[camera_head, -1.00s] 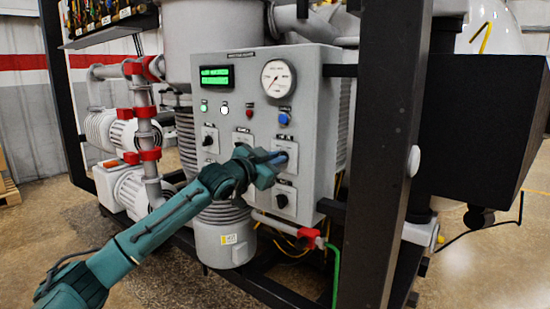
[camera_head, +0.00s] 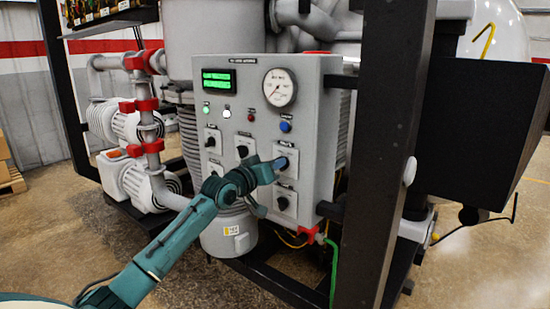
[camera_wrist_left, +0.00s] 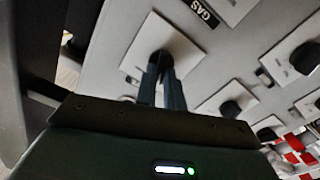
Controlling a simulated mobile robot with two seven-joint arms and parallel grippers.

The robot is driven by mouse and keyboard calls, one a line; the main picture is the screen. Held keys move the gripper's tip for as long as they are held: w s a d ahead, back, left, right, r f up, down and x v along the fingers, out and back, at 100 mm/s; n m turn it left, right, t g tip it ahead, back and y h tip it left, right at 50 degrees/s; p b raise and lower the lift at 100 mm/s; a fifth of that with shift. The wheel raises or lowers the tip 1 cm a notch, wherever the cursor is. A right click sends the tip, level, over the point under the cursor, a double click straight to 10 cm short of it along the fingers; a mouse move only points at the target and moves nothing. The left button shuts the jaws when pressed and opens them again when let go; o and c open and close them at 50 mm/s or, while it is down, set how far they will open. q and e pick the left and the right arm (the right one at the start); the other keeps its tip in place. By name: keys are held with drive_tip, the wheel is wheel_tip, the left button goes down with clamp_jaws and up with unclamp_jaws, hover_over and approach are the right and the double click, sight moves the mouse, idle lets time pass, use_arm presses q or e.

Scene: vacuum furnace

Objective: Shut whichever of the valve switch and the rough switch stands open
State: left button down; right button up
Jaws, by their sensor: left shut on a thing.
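The grey control panel (camera_head: 262,120) carries several black rotary switches on white plates; their labels are too small to read in the head view, so I cannot tell which is the valve switch or the rough switch. My left gripper (camera_head: 279,163) is at the right-hand switch (camera_head: 286,159) of the middle row. In the left wrist view my fingers (camera_wrist_left: 162,82) are closed on a black knob (camera_wrist_left: 160,58), whose setting is mostly hidden. Other switches show at the left (camera_head: 211,141), in the middle (camera_head: 242,151) and below my gripper (camera_head: 282,203). My right gripper is not in view.
A round gauge (camera_head: 280,87), a green display (camera_head: 217,80) and a blue button (camera_head: 285,127) sit above the switches. A thick black frame post (camera_head: 382,150) stands right of the panel. A "GAS" label (camera_wrist_left: 200,12) is near the held knob.

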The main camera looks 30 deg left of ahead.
use_arm(q)
drive_tip(key=shift+n+p, duration=0.45)
drive_tip(key=shift+n, duration=0.25)
drive_tip(key=c, duration=1.5)
unclamp_jaws()
drive_tip(key=s+a+b, duration=0.1)
drive_tip(key=s+b, duration=0.1)
drive_tip(key=s, duration=1.1)
drive_tip(key=shift+f, duration=0.1)
